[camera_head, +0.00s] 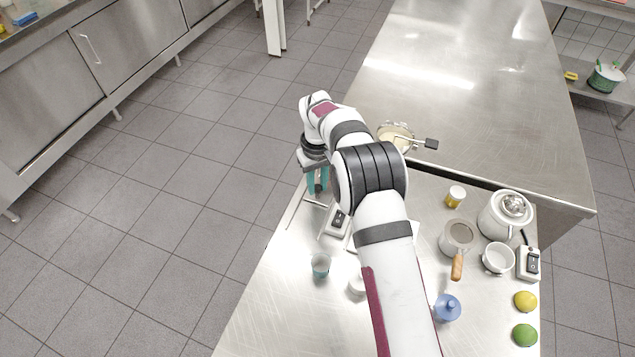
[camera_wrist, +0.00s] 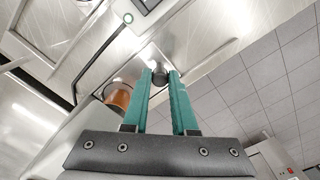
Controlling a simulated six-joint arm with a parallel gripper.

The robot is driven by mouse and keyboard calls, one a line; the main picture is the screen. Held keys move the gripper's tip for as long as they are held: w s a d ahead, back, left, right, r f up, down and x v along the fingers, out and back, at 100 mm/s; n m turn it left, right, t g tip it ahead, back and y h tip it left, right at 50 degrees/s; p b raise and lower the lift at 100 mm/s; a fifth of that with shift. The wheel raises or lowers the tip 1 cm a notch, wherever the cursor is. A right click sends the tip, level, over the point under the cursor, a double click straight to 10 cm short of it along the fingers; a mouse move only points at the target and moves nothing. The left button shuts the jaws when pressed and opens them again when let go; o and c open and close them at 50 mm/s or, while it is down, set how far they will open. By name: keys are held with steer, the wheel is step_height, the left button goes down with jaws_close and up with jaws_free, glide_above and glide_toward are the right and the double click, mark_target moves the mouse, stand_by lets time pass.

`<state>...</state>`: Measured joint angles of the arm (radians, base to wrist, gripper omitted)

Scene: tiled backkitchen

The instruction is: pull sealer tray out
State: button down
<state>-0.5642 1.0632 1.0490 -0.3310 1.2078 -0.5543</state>
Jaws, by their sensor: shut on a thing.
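My gripper (camera_head: 318,186) has teal fingers and reaches down at the left edge of the steel table. In the wrist view, its fingers (camera_wrist: 161,82) are shut on a small dark round knob (camera_wrist: 159,77), which looks like the handle of the sealer tray. Part of a white and grey device with a dark panel, probably the sealer (camera_head: 337,221), shows just right of the gripper in the head view. My arm hides most of it and the tray, so I cannot tell how far the tray is out.
A glass (camera_head: 321,265) stands in front of the device. Right of my arm are a pan (camera_head: 459,236), a white kettle (camera_head: 506,214), a white cup (camera_head: 498,258), a blue item (camera_head: 447,308), a lemon (camera_head: 525,301) and a lime (camera_head: 524,335). Open floor (camera_head: 170,220) lies left.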

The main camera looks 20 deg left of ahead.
steer(key=s, duration=1)
steer(key=shift+s, duration=0.1)
steer(key=c, duration=0.7)
jaws_free()
steer(key=shift+r, duration=0.2)
step_height(320, 180, up, 15)
steer(key=shift+r, duration=0.2)
